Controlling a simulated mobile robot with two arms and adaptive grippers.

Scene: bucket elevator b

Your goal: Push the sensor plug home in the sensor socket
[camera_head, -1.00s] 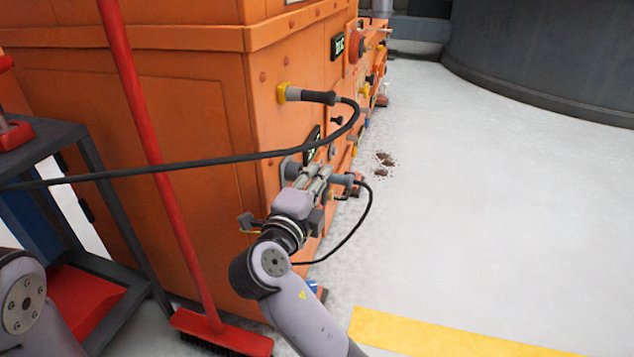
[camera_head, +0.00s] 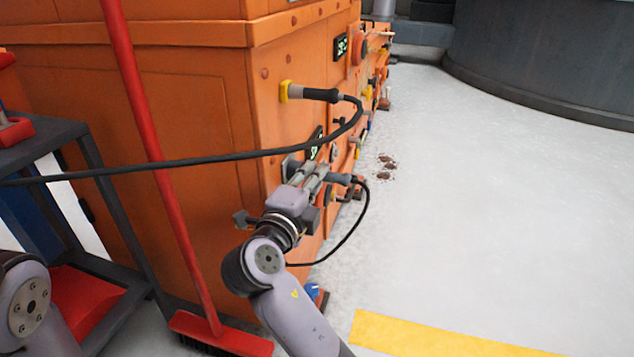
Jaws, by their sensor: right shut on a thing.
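My right gripper (camera_head: 318,170) reaches up to the side face of the orange machine (camera_head: 215,190). It is shut on the sensor plug (camera_head: 340,179), a grey plug with a thin black cable hanging from its right end. A grey fitting (camera_head: 290,167), which looks like the sensor socket, shows on the machine face just left of the fingers. The fingers hide where plug and socket meet, so I cannot tell how deep the plug sits. Only a grey joint of my left arm (camera_head: 28,300) shows at the lower left; its gripper is out of view.
A thick black cable (camera_head: 200,162) crosses above my right gripper to a dark plug (camera_head: 318,95) in a yellow socket. A red broom (camera_head: 160,170) leans against the machine beside a dark cart (camera_head: 95,160). The pale floor (camera_head: 500,220) at right is clear.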

